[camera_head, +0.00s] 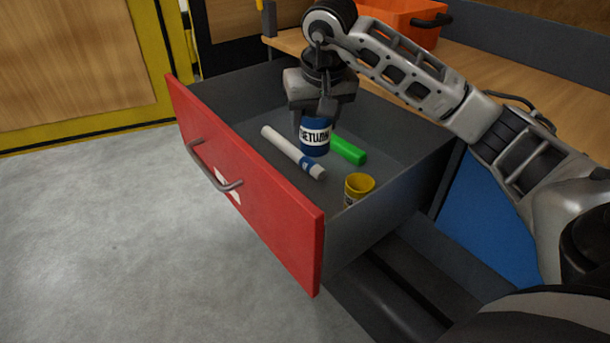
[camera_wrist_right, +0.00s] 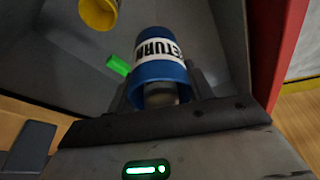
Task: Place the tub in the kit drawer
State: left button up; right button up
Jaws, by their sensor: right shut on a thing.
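The kit drawer (camera_head: 255,205) has a red front and dark grey walls, and it is pulled open. The tub (camera_head: 314,139) is blue with a white band lettered "RETURN". My right gripper (camera_head: 318,112) is shut on the tub from above, inside the drawer's outline. The tub also shows between the fingers in the right wrist view (camera_wrist_right: 160,58). It looks upright in the head view, but I cannot tell whether its base touches the drawer floor. My left gripper is not in view.
In the drawer lie a white tube (camera_head: 290,150) left of the tub, a green block (camera_head: 348,150) to its right and a yellow cup (camera_head: 358,186) nearer the front. An orange bin (camera_head: 400,22) stands on the wooden bench (camera_head: 530,95).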

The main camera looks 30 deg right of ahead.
aim_at(315, 134)
notch_tip(315, 134, down, 3)
jog(key=shift+f+b, duration=0.1)
jog(key=shift+b, duration=0.45)
notch_tip(315, 134, down, 10)
jog(key=shift+r+b, duration=0.1)
jog(key=shift+b, duration=0.3)
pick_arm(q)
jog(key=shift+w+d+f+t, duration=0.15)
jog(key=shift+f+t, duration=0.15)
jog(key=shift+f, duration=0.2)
pick_arm(e)
jog(key=shift+f+b, duration=0.55)
jog(key=shift+f, duration=0.15)
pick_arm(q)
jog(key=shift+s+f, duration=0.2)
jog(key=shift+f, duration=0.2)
pick_arm(e)
jog(key=o, duration=1)
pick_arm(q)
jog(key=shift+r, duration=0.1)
pick_arm(e)
jog(key=shift+o, duration=0.2)
jog(key=shift+r, duration=0.1)
